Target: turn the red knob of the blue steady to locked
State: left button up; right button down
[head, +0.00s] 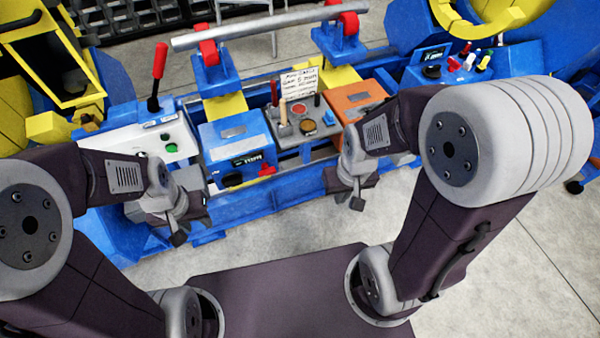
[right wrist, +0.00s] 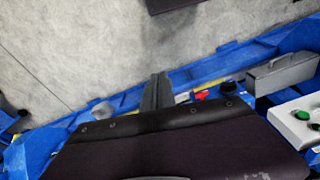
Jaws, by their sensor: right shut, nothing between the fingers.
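A small red knob (head: 267,169) shows at the lower right of a blue box (head: 215,155) with a dark display; its setting cannot be read. It also shows in the right wrist view (right wrist: 202,96), just right of my fingers. Two blue roller stands with red rollers (head: 209,52) (head: 349,23) hold a grey bar; I cannot tell which blue unit is the steady. My right gripper (head: 357,203) is shut and empty, apart from the knob and to its right in the head view; its fingers (right wrist: 157,90) point away. My left gripper (head: 179,238) hangs before the white panel, its opening unclear.
A white panel (head: 150,143) has a red-handled lever and green buttons. A grey button panel (head: 290,125) with a note and an orange box (head: 353,97) stand right of the blue box. A blue frame runs along the front.

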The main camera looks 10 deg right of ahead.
aim_at(266, 171)
jog(key=i+j, duration=0.1)
jog(key=j, duration=0.35)
jog(key=i+j+u, duration=0.1)
jog(key=j, duration=0.35)
jog(key=i+j, duration=0.15)
jog(key=j, duration=0.3)
jog(key=u, duration=0.05)
